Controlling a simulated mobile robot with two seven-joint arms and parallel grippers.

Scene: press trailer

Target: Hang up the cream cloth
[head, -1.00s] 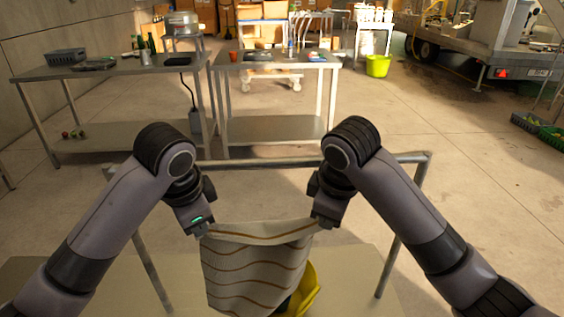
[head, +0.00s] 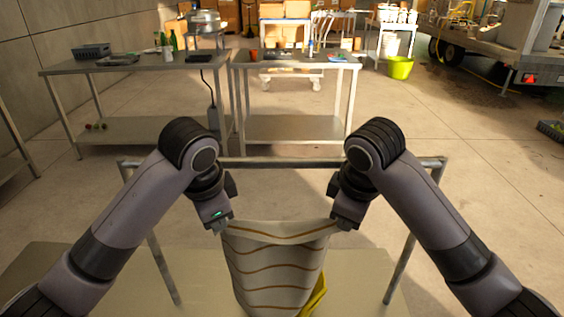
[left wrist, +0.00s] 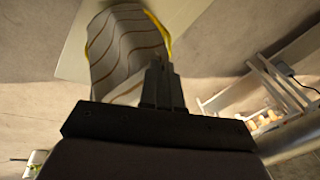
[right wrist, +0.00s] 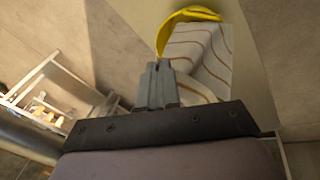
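The cream cloth (head: 275,265) with brown stripes hangs between my two grippers, its top edge stretched across and its body hanging down. My left gripper (head: 222,226) is shut on its upper left corner; the cloth also shows in the left wrist view (left wrist: 125,45). My right gripper (head: 343,223) is shut on its upper right corner; the cloth also shows in the right wrist view (right wrist: 200,55). A metal rail (head: 285,162) on two legs stands just beyond the grippers. The cloth is on the near side of the rail, apart from it.
Beyond the rail stand two steel tables (head: 150,66) (head: 290,64). Open floor lies at right (head: 500,190).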

